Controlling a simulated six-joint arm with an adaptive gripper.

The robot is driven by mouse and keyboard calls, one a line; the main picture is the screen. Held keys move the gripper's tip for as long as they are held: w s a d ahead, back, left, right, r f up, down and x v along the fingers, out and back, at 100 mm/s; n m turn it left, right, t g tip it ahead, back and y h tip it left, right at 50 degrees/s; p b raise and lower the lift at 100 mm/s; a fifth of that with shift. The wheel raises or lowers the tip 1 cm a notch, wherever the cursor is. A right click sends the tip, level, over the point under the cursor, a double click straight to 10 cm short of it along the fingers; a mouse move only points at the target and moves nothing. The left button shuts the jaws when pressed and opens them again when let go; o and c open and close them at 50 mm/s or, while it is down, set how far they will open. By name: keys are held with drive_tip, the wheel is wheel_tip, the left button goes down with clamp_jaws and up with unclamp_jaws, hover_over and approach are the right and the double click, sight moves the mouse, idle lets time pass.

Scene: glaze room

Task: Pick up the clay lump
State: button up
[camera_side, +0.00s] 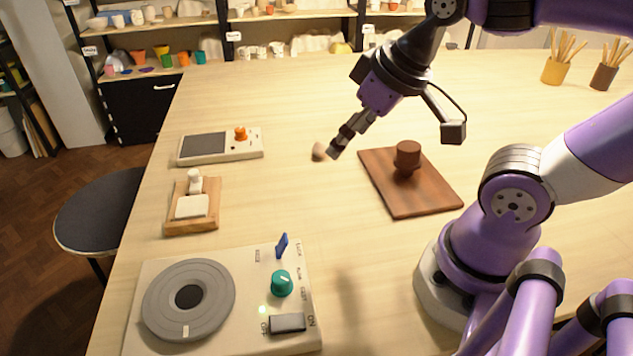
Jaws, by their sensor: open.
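The clay lump looks to be the small tan-brown piece (318,151) on the wooden table, left of the brown board. My gripper (335,152) is just to the right of it and points down and left. Its fingertips are close to the lump and partly overlap it in the picture. I cannot tell whether they touch it. The gripper is open, though the fingers show small and nearly edge-on. Nothing is seen held in it.
A brown board (408,205) carries a brown knobbed block (407,157) to the right. A scale-like device with an orange knob (240,133), a wooden holder (207,221) and a wheel panel (260,330) line the left. Two brush cups (556,71) stand far right. The table's middle is clear.

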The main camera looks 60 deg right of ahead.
drive_tip(key=w+d+f+m, duration=0.1)
drive_tip(key=w+d, duration=0.5)
drive_tip(key=w, duration=0.1)
drive_tip(key=m+g+h, duration=0.1)
drive_tip(key=m, duration=0.1)
approach(322, 144)
drive_tip(key=x, duration=0.4)
drive_tip(key=shift+w+d+f, duration=0.1)
drive_tip(key=shift+f, duration=0.15)
drive_tip(key=shift+x, duration=2.75)
drive_tip(key=c, duration=1.3)
